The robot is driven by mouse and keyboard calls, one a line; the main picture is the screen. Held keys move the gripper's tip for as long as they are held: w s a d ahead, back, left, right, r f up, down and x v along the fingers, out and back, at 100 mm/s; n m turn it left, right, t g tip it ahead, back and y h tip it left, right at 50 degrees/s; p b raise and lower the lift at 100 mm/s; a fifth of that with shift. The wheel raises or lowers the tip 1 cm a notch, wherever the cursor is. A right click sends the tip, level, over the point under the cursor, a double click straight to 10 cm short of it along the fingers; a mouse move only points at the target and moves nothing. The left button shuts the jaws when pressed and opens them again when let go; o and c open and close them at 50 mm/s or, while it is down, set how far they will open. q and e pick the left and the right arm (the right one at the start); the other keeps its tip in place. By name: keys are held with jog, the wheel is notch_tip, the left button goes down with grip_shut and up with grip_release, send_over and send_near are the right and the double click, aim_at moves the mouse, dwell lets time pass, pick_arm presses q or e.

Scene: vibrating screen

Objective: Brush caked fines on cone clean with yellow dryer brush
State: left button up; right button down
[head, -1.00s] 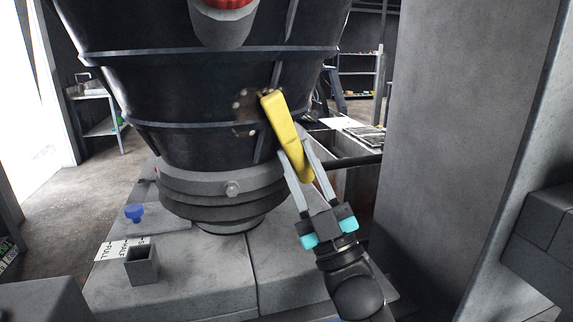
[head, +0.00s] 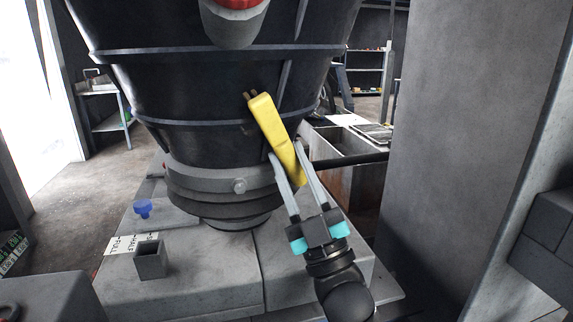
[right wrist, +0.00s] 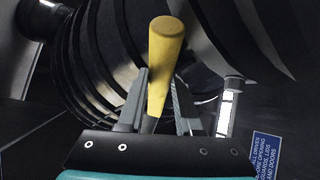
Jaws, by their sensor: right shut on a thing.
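The yellow brush (head: 276,136) is held in my right gripper (head: 286,170), which is shut on it. The brush tilts up and to the left, with its upper end in front of the dark cone (head: 190,92). Whether it touches the cone I cannot tell. My left gripper is not in view.
A blue knob-like piece (head: 142,208), a small square grey tube (head: 150,259) and a FULL/HALF label (head: 130,244) are on the grey block base below the cone. A grey wall panel (head: 455,130) stands at the right. An open box (head: 345,145) is behind the gripper.

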jog(key=shift+s+a, duration=0.3)
jog(key=shift+a, duration=0.25)
jog(key=shift+w+d+f, duration=0.5)
jog(key=shift+w+d, duration=0.85)
jog(key=shift+d, duration=0.4)
jog(key=shift+s+a+f, duration=0.1)
jog(key=shift+s+a, duration=0.45)
jog(key=shift+a, duration=0.4)
jog(key=shift+s+a+f, duration=0.1)
jog(key=shift+s+a, duration=0.4)
jog(key=shift+a, duration=0.4)
